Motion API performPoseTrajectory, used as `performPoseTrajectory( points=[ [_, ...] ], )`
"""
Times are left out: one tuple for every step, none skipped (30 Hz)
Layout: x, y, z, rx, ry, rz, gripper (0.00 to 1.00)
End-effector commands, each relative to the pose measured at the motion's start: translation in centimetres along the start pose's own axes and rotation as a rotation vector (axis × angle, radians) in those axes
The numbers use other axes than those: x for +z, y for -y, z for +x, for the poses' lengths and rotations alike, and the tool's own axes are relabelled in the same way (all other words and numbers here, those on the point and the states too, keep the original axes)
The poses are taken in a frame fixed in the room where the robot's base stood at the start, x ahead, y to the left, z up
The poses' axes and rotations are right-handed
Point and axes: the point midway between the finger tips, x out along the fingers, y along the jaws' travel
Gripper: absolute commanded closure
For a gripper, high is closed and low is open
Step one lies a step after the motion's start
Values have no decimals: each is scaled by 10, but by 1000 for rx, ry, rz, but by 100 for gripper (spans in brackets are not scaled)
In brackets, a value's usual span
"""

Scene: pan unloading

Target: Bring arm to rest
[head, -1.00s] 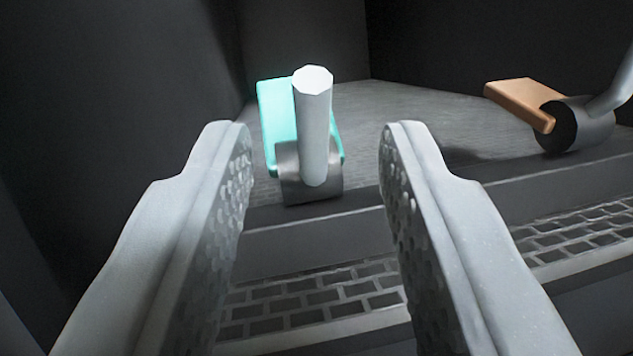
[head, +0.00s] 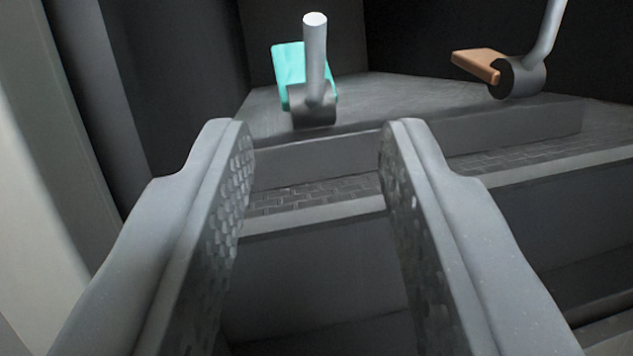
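My gripper (head: 316,130) is open, its two grey fingers with dimpled inner pads spread wide and nothing between them. Ahead of the fingertips, and apart from them, a teal block (head: 289,66) with a dark round base and an upright pale handle (head: 315,52) stands on a dark grey raised surface (head: 390,97). The rest of my arm is out of view.
An orange block (head: 474,63) with a dark cylinder and a bent grey handle stands at the right on the same surface. A brick-patterned step (head: 325,190) and lower ledges lie below. Dark walls close in behind, and a pale upright edge (head: 45,190) is at the left.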

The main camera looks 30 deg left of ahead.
Motion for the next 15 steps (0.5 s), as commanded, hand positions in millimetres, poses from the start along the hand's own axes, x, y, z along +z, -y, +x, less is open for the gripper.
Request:
performPoseTrajectory(
  points=[
    [0,0,0,0,0,0,68],
    [0,0,0,0,0,0,68],
    [0,0,0,0,0,0,68],
    [0,0,0,0,0,0,68],
    [0,0,0,0,0,0,68],
    [-2,0,1,1,1,-2,68],
    [-4,-1,2,3,2,-5,68],
    [-8,-2,3,5,4,-9,68],
    [-14,-4,6,11,11,-18,68],
    [-22,-6,8,17,16,-26,68],
    [-32,-9,12,25,20,-37,68],
    [-45,-14,16,39,33,-53,68],
    [-57,-18,20,50,41,-65,68],
    [-69,-22,23,63,54,-79,68],
    [-89,-26,28,81,68,-96,68]
  ],
)
